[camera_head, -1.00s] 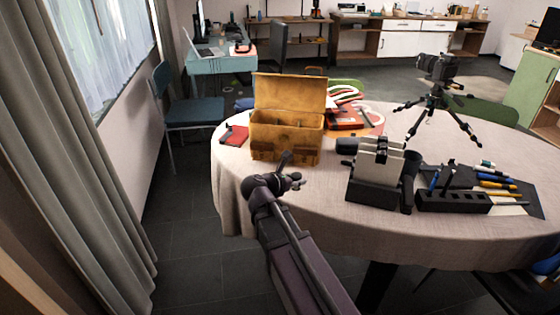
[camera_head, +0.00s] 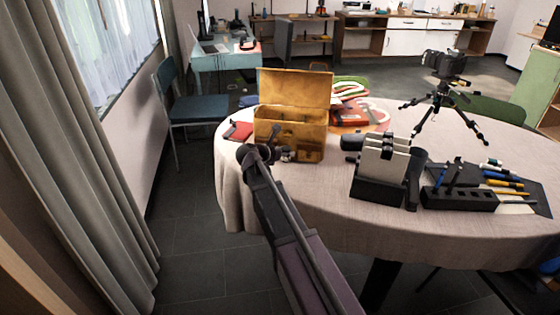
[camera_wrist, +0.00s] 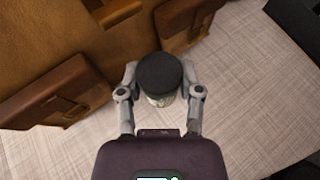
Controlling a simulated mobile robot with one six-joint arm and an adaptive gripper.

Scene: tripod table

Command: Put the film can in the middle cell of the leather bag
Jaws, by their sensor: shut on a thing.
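The film can (camera_wrist: 159,76), with a black lid and a pale printed side, is held upright between the two fingers of my gripper (camera_wrist: 160,85) in the wrist view. The tan leather bag (camera_head: 295,88) stands on the table with its lid raised. Its front and brown strap pockets show close by in the wrist view (camera_wrist: 70,40). In the head view my gripper (camera_head: 284,153) is just in front of the bag's front face, below its rim. The can is too small to make out clearly there. The bag's cells are mostly hidden by its front wall.
A red item (camera_head: 240,130) lies left of the bag, and a red box (camera_head: 358,117) lies behind right. A black holder with pale panels (camera_head: 383,170), a black slotted block (camera_head: 458,200) and a tripod with camera (camera_head: 437,110) stand to the right. Bare cloth lies in front.

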